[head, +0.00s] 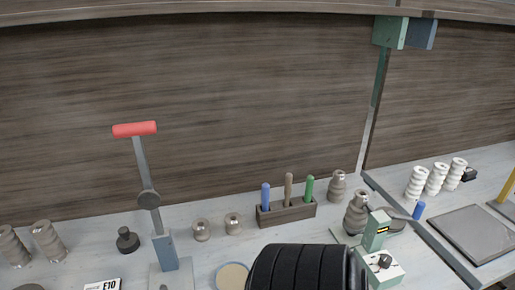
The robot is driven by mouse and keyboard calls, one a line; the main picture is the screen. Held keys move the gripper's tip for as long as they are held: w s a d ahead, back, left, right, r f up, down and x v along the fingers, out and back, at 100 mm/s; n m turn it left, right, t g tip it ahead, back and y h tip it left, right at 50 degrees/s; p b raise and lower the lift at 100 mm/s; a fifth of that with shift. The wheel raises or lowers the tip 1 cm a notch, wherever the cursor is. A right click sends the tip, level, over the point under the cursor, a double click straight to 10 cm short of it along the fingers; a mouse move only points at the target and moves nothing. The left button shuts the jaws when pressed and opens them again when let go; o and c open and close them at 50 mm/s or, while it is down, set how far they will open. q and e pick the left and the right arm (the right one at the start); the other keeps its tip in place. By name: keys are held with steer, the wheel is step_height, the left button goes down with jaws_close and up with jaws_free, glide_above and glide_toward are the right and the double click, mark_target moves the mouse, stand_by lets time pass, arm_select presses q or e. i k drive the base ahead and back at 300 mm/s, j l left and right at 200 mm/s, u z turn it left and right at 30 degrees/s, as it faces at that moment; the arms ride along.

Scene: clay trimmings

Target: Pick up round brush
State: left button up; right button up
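A dark holder block (287,216) stands on the bench near the middle of the head view. Three upright handles stick up from it: a blue one (266,196), a brown one (289,190) and a green one (309,188). Their lower ends are hidden in the block, so I cannot tell which, if any, is the round brush. Another blue handle (419,210) shows to the right, by a grey rounded piece; its working end is unclear.
A lever press with a red grip (135,129) stands left of the holder. Ribbed brown pieces (48,241) sit far left. A green and white device (383,262) stands front right of the holder. White ribbed pieces (436,180) and a grey plate (474,234) lie right.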

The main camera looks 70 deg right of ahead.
mark_target(266, 186)
steer(key=z, duration=2.35)
